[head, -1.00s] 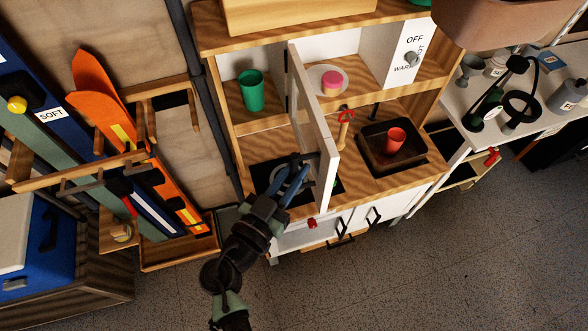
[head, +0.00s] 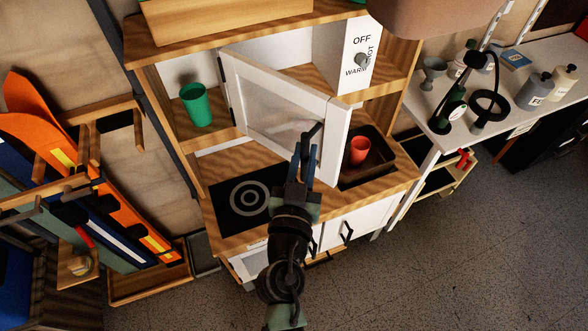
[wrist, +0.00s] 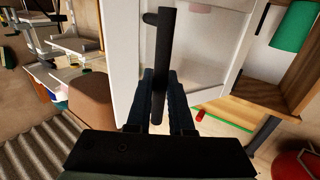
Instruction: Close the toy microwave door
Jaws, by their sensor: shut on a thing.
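The toy microwave door (head: 270,98) is a white frame with a clear pane, hinged at its left edge. It stands partly open, its right edge swung out from the microwave opening. My gripper (head: 303,165) is at the door's outer right side, shut on the dark door handle (head: 314,138). In the wrist view, the upright black handle (wrist: 164,45) sits between the two fingers of my gripper (wrist: 160,85), with the white door (wrist: 125,30) behind it. The microwave's control panel (head: 358,45) reads OFF, WARM and HOT. Much of the compartment is hidden behind the door.
A green cup (head: 196,105) stands on the shelf left of the hinge. Below are a black hob (head: 243,200) and a dark sink with a red cup (head: 359,150).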

